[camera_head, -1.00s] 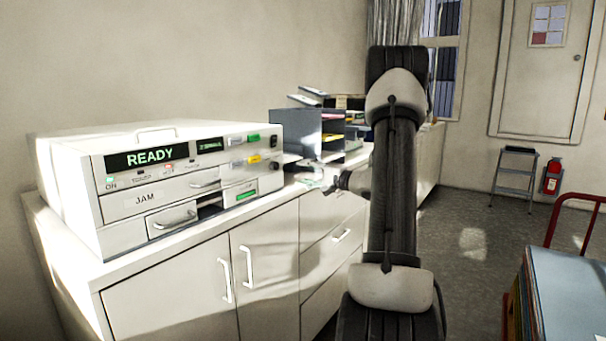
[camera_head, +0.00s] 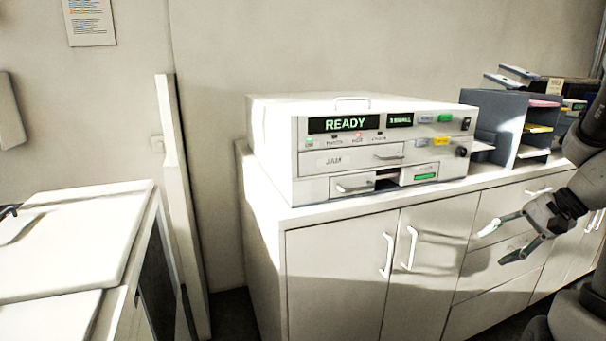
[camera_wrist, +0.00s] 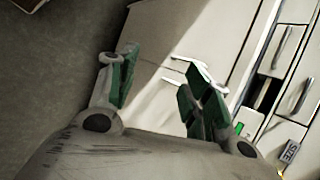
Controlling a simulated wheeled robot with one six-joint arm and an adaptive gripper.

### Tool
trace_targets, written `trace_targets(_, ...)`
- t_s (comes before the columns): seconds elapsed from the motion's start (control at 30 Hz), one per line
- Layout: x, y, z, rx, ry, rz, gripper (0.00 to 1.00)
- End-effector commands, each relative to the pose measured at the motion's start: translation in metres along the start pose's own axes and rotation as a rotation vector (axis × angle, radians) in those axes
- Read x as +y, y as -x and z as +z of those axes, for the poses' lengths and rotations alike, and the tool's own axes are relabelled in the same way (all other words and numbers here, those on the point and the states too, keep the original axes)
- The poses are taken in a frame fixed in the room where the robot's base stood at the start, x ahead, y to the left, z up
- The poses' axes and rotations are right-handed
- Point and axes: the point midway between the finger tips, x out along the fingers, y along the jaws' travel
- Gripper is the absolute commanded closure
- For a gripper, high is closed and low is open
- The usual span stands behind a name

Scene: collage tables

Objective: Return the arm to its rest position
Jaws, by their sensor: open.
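My gripper (camera_head: 508,238) is at the right side of the head view, in front of the cabinet's drawers. Its two fingers are spread apart with nothing between them. My arm runs off the right edge of the picture, so most of it is hidden. In the wrist view my gripper (camera_wrist: 160,92) shows its green-padded fingers apart and empty, with the pale cabinet front and the floor beyond.
A white machine (camera_head: 375,150) reading READY stands on the white cabinet (camera_head: 340,265). A grey paper sorter (camera_head: 508,115) stands to its right. A white table (camera_head: 75,240) is at the left. A dark gap separates it from the cabinet.

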Motion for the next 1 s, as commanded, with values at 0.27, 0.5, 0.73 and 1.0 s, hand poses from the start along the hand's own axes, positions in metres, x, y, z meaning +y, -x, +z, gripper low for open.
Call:
trace_targets(0.27, 0.039, 0.056, 0.094, 0.109, 0.451, 0.479, 0.50)
trace_targets(0.5, 0.033, 0.088, 0.139, 0.252, 0.861, 0.604, 0.50)
trace_targets(0.73, 0.006, 0.091, 0.167, 0.315, 1.034, 0.525, 0.50)
trace_targets(1.0, 0.005, 0.090, 0.168, 0.310, 1.043, 0.524, 0.50)
